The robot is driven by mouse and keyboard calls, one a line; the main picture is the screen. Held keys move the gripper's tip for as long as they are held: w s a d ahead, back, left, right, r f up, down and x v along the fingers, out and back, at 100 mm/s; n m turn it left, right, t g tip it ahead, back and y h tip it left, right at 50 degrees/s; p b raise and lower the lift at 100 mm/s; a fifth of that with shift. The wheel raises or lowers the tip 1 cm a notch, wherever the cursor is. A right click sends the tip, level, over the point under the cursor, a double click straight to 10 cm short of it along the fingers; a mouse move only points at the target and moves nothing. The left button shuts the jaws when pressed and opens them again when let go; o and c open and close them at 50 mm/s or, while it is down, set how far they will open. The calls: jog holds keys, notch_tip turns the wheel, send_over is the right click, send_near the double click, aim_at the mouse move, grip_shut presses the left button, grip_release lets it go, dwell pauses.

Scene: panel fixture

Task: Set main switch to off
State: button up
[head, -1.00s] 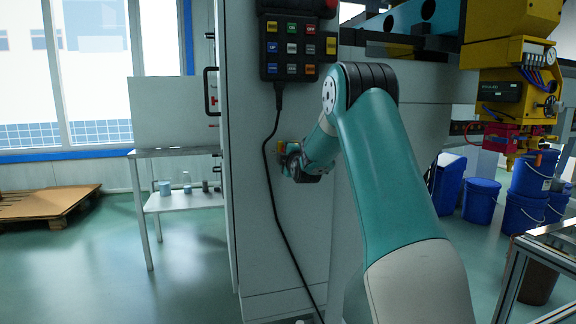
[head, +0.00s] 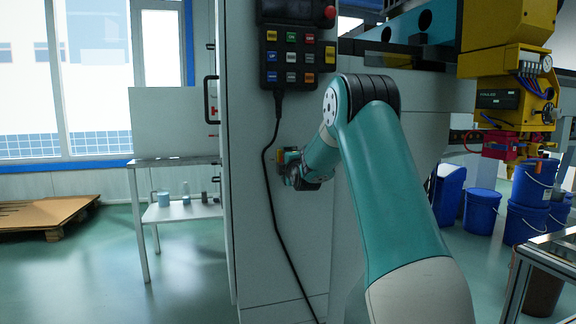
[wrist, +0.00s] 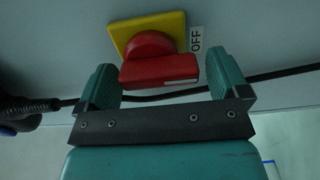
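The main switch (wrist: 158,66) shows in the wrist view as a red rotary handle on a yellow square plate (wrist: 125,30), mounted on the grey panel. An "OFF" label (wrist: 196,39) is beside the plate. My gripper (wrist: 160,82) is open, with one teal finger on each side of the red handle and gaps visible between. Whether a finger touches the handle cannot be told. In the head view my gripper (head: 290,168) is at the cabinet face; the switch is mostly hidden there.
A table (head: 180,160) stands left. Blue buckets (head: 482,208) and yellow machinery (head: 505,85) are at right.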

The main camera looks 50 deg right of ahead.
jog(key=v, duration=1.7)
jog(key=shift+s+b, duration=0.25)
jog(key=shift+b, duration=0.2)
